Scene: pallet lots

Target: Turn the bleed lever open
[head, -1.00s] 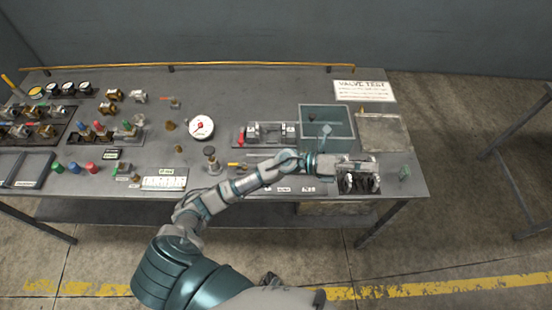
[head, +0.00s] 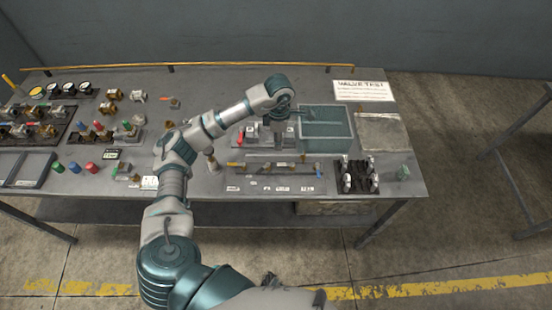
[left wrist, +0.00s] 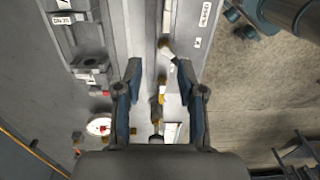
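My left gripper (head: 279,128) hangs down over the middle of the bench, in front of the clamp fixture (head: 252,136). In the left wrist view its two fingers (left wrist: 158,68) are apart, with nothing held between them. Below and between them is a strip of brass fittings (left wrist: 161,86), which shows in the head view as a panel (head: 270,187) with a yellow-ended handle. A red handle (head: 235,139) sits at the fixture's left end. No readable label tells which handle is the bleed lever. My right gripper is not in view.
A teal open bin (head: 325,149) stands right of the gripper, with a flat grey plate (head: 383,132) beyond it. A black rack (head: 357,190) holds several pale fittings near the front right. Valves, gauges and coloured caps (head: 75,167) fill the left side.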

